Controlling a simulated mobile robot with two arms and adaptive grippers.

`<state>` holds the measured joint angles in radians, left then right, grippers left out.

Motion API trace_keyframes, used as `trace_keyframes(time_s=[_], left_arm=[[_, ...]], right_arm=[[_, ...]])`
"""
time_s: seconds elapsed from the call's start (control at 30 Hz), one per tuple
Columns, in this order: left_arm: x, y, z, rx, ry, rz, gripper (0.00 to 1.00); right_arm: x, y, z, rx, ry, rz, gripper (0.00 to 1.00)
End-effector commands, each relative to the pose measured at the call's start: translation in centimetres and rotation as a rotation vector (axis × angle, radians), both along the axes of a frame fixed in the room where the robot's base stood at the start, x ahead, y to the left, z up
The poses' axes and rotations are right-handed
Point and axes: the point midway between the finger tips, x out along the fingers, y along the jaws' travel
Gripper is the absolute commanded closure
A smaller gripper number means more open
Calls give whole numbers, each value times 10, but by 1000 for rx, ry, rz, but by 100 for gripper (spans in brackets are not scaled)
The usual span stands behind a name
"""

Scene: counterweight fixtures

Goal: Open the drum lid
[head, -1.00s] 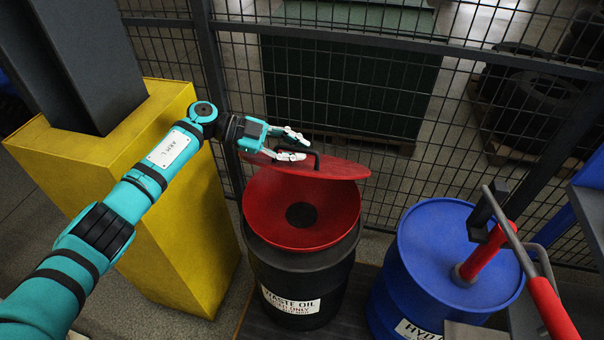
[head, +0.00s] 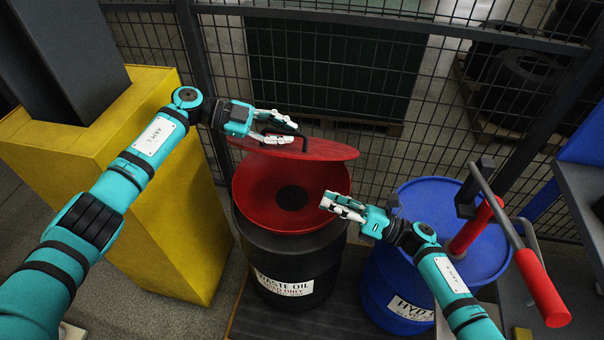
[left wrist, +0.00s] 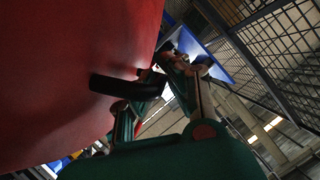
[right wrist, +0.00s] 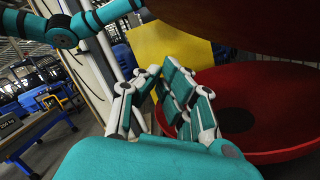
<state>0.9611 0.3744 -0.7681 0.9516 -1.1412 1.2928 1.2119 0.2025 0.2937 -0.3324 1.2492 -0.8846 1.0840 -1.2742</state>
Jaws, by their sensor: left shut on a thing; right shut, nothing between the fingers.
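The black waste oil drum (head: 290,262) stands at the centre of the head view, with a red funnel (head: 250,193) in its top. Its red lid (head: 325,149) is raised and tilted up above the back of the funnel, leaving the funnel and its dark centre hole in sight. My left gripper (head: 290,128) is shut on the lid's black handle (head: 304,141); the handle (left wrist: 125,88) also shows in the left wrist view against the lid (left wrist: 65,70). My right gripper (head: 328,203) is shut and empty over the funnel's right side, below the lid's edge.
A blue drum (head: 415,200) with a red-handled pump (head: 475,226) stands close on the right, under my right arm. A yellow block (head: 185,215) stands on the left. A wire mesh fence (head: 400,100) runs behind the drums.

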Motion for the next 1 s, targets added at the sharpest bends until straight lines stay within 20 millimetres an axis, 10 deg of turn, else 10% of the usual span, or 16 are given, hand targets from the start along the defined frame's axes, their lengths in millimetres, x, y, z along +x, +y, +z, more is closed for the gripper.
trace_keyframes(time_s=[0.57, 1.0], left_arm=[[0, 1, 0, 2, 1, 1, 100], [0, 1, 0, 1, 0, 2, 100]], right_arm=[[33, 97, 24, 5, -11, 5, 100], [55, 87, 55, 2, -11, 1, 100]])
